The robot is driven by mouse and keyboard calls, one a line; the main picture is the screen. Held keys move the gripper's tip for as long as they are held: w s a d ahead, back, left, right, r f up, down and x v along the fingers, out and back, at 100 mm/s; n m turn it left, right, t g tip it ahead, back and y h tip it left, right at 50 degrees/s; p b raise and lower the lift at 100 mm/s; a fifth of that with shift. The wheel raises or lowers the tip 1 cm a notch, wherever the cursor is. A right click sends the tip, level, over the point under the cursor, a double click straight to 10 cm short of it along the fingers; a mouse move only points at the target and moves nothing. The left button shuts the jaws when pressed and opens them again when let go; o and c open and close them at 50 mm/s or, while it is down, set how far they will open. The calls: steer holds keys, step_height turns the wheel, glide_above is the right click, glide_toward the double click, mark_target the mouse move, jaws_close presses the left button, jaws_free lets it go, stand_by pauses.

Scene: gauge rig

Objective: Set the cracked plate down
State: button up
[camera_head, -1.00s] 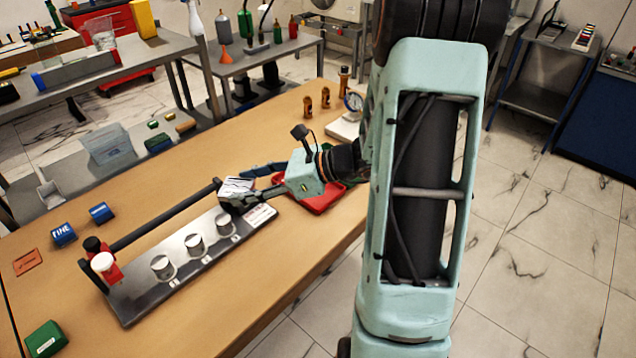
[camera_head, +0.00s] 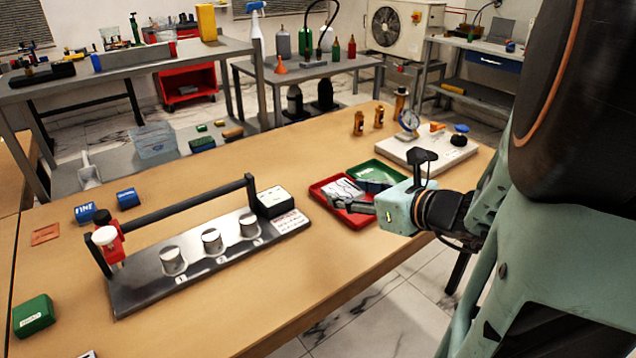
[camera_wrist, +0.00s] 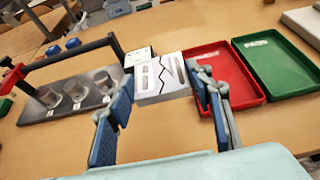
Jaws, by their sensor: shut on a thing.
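The cracked plate (camera_head: 343,188) is a pale flat piece with a dark jagged line across its face. It also shows in the wrist view (camera_wrist: 161,82). My gripper (camera_head: 362,195) is shut on it, with one blue-padded finger on each side in the wrist view (camera_wrist: 160,88). In the head view the plate overlaps the red tray (camera_head: 347,219). In the wrist view it sits at the left edge of the red tray (camera_wrist: 232,97). The gap beneath it cannot be judged. The green tray (camera_head: 389,164) lies beside the red one.
The gauge rig (camera_head: 140,291) with three metal cylinders and a dark bar stands left of the trays. The front of the wooden table (camera_head: 245,310) is clear.

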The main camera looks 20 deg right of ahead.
steer(key=w+d+f+b, duration=0.2)
steer(key=w+f, duration=0.1)
steer(key=w+d+f+b, duration=0.2)
steer(key=w+d, duration=0.1)
steer(key=w+d+f+b, duration=0.2)
steer(key=w+f, duration=0.1)
steer(key=shift+w+d+f, duration=0.3)
steer(key=shift+w+f, duration=0.05)
steer(key=f+b, duration=0.1)
steer(key=f, duration=0.1)
steer(key=f+b, duration=0.1)
steer(key=shift+w+d+f+b, duration=0.2)
steer(key=shift+w+d+b, duration=0.1)
steer(key=shift+w+b, duration=0.05)
steer(key=shift+f, duration=0.25)
steer(key=shift+f, duration=0.1)
steer(key=shift+f+b, duration=0.15)
steer(key=shift+b, duration=0.25)
steer(key=o, duration=1)
